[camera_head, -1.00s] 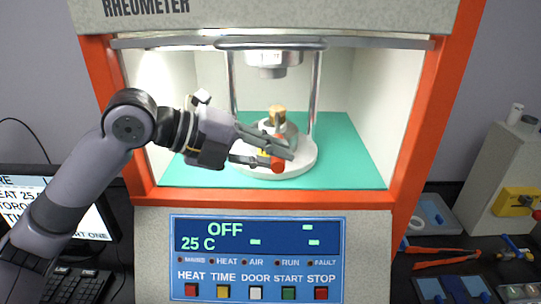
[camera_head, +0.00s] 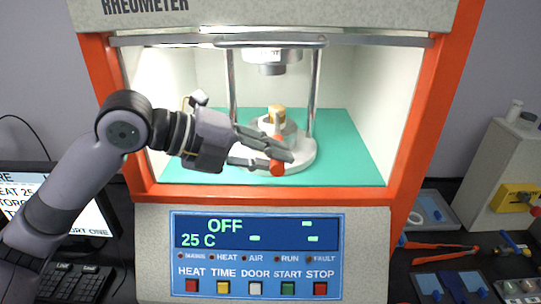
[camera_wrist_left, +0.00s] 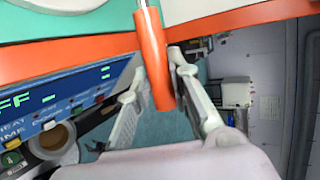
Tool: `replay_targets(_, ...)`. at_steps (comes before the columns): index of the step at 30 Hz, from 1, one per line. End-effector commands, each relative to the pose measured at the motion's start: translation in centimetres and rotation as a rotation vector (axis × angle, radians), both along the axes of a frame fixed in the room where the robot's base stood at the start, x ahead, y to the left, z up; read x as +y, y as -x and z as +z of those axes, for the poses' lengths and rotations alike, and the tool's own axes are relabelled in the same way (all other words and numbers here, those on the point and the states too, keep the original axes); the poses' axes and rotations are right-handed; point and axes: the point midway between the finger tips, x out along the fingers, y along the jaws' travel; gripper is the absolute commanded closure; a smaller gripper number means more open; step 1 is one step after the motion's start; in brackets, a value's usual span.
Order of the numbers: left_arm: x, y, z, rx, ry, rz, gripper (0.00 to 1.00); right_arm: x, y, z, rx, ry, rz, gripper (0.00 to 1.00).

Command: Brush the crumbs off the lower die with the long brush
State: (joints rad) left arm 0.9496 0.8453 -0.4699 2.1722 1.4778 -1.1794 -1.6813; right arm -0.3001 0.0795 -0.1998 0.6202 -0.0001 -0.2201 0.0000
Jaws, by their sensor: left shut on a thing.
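My left gripper (camera_head: 268,153) is inside the open chamber of the rheometer, in front of the lower die. It is shut on the orange handle of the long brush (camera_head: 277,167). In the left wrist view the brush handle (camera_wrist_left: 152,60) lies between the two fingers (camera_wrist_left: 155,88), with a metal shaft at its upper end. The brush's tan head (camera_head: 276,112) stands upright over the lower die (camera_head: 290,130), on its round white base (camera_head: 300,158). I cannot tell whether the bristles touch the die. No crumbs can be made out. My right gripper is not in view.
The upper die (camera_head: 272,62) hangs above between two metal posts. The orange frame (camera_head: 408,130) borders the chamber opening. The control panel (camera_head: 257,245) reads OFF and 25 C. Red-handled pliers (camera_head: 440,246) and trays lie on the bench at right.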

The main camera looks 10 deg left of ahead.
Motion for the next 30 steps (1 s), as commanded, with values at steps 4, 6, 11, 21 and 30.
replay_targets(4, 0.2, -1.1, 0.1, 0.003, 0.001, 0.0, 1.0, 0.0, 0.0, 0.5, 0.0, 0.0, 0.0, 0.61)
replay_targets(6, 0.3, -1.5, 0.1, 0.002, 0.001, 0.0, 1.0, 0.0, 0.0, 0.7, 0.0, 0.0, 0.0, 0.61)
replay_targets(11, 0.4, -2.3, 0.0, 0.002, 0.0, 0.0, 1.0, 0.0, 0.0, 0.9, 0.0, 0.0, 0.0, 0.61)
replay_targets(21, 0.1, -0.5, -0.1, 0.001, -0.002, -0.001, 1.0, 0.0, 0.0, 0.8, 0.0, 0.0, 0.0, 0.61)
replay_targets(30, -0.1, 0.6, 0.0, 0.0, 0.0, -0.001, 1.0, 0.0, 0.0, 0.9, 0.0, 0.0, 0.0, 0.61)
